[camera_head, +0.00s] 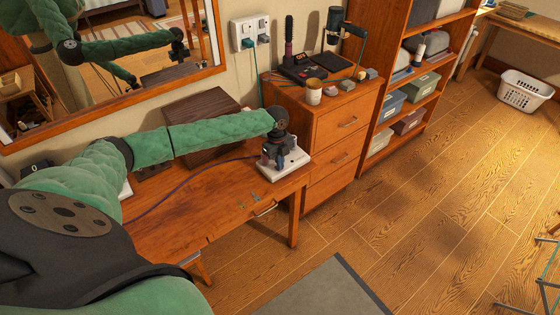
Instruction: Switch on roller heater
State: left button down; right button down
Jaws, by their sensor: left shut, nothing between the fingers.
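A white, low device (297,161), which looks like the roller heater, sits at the right end of the wooden desk (200,229). My left gripper (279,160) points down over the device, shut and empty. The gripper and wrist cover much of the device's top. I cannot tell whether the fingertips touch it, and no switch can be made out. A thin dark cord (180,187) runs across the desk toward the device. My right gripper is not in view.
A brown box (203,105) stands behind my left forearm. A wall outlet (250,33) with plugs is above. A drawer cabinet (340,130) holding small items adjoins the desk. A mirror (110,65) reflects my arm. The floor at right is mostly clear, with a laundry basket (525,92) far back.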

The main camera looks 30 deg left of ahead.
pick_arm(q)
jog(key=shift+f, duration=0.2)
jog(key=shift+s+d+f, duration=0.15)
jog(key=shift+f, duration=0.05)
dwell(0.4)
jog(key=shift+w+a, duration=0.35)
jog(key=shift+a, duration=0.5)
jog(key=shift+r, duration=0.1)
